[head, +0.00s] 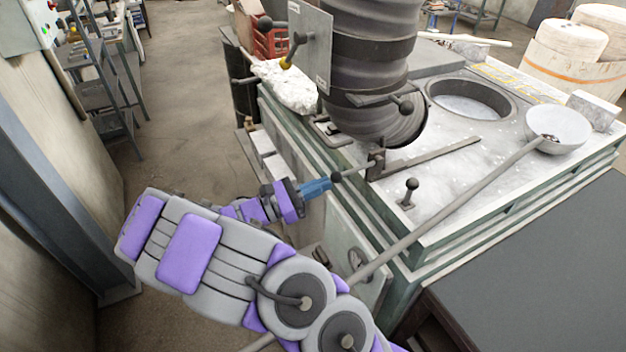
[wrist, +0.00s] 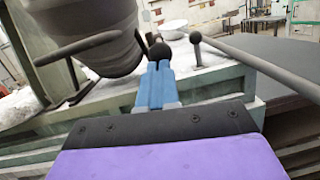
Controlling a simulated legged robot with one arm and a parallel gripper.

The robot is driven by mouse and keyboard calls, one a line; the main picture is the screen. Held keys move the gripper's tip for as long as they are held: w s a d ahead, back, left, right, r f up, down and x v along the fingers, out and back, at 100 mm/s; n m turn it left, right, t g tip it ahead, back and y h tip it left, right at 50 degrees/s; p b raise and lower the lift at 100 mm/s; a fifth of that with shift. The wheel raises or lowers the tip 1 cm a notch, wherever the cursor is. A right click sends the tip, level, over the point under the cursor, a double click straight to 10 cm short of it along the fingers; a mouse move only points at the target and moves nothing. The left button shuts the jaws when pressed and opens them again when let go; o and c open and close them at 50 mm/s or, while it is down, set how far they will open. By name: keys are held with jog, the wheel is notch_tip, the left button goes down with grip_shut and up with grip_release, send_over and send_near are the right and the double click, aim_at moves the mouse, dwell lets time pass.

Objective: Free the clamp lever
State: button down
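A dark lever with a black ball knob (head: 337,176) sticks out from an upright clamp bracket (head: 375,165) on the furnace's top edge. I take it to be the clamp lever. My gripper (head: 328,183), with blue fingers, points at this knob from the left, its tips at or very near it. In the wrist view the fingers (wrist: 158,72) lie close together, with a black ball (wrist: 160,51) right at their tips. I cannot tell whether they grip the ball or only touch it. A flat dark bar (head: 430,157) runs from the bracket across the top.
A second ball-topped lever (head: 411,186) stands to the right. A long ladle handle (head: 450,208) crosses in front, up to the ladle bowl (head: 560,128). A thick ribbed duct (head: 372,60) and a round opening (head: 470,100) are behind. The floor on the left is free.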

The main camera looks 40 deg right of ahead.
jog(key=d+r+y+p, duration=0.1)
jog(key=r+y+p, duration=0.1)
jog(key=r+p, duration=0.2)
jog(key=d+r+t+y+p, duration=0.1)
jog(key=r+y+p, duration=0.2)
jog(key=p, duration=0.4)
jog(key=d+r+t+y+p, duration=0.1)
jog(key=r+y+p, duration=0.1)
jog(key=r+p, duration=0.2)
jog(key=shift+s+r+p, duration=0.35)
jog(key=shift+p, duration=0.9)
jog(key=w+a+r+b, duration=0.1)
jog(key=w+a, duration=0.3)
jog(key=a, duration=0.7)
jog(key=shift+w+a+y, duration=0.2)
jog(key=shift+a+y, duration=0.1)
